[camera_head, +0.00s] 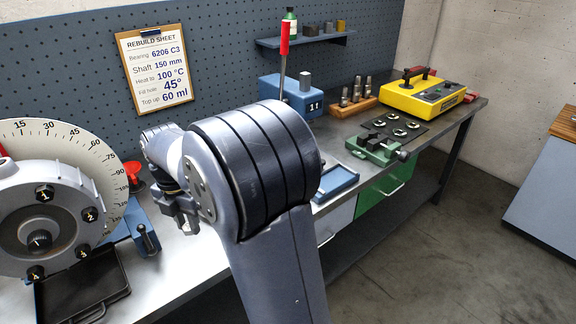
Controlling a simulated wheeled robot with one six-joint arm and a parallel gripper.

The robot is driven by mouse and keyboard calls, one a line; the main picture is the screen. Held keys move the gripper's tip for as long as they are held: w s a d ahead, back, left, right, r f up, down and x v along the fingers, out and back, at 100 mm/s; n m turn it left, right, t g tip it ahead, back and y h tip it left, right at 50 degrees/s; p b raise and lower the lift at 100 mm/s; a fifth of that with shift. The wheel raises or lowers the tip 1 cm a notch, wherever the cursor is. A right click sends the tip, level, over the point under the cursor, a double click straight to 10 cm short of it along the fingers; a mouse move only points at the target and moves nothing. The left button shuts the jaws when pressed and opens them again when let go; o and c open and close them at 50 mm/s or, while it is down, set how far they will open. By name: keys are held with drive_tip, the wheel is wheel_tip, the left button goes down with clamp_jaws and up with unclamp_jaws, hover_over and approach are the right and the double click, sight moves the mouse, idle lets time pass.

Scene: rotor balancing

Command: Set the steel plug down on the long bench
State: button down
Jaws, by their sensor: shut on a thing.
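My gripper (180,221) hangs over the long bench (206,262), to the right of the dial rotor and partly behind my own arm. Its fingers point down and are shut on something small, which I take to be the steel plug. The plug is mostly hidden by the fingers, so I cannot make out its shape or whether it touches the bench top. The bench is a long grey metal surface along the pegboard wall.
The rotor (38,212) with its dial and a black tray (84,290) stand at left. A blue press (290,97), wooden rack (352,104), green vise (378,148) and yellow box (420,95) stand farther right. Bare bench shows below my gripper.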

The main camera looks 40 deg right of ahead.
sight(199, 260)
drive_tip(key=shift+f, duration=5)
drive_tip(key=shift+f, duration=0.35)
drive_tip(key=c, duration=1.1)
unclamp_jaws()
drive_tip(key=shift+c, duration=0.2)
drive_tip(key=shift+r, duration=0.1)
wheel_tip(199, 260, up, 13)
drive_tip(key=shift+f, duration=0.2)
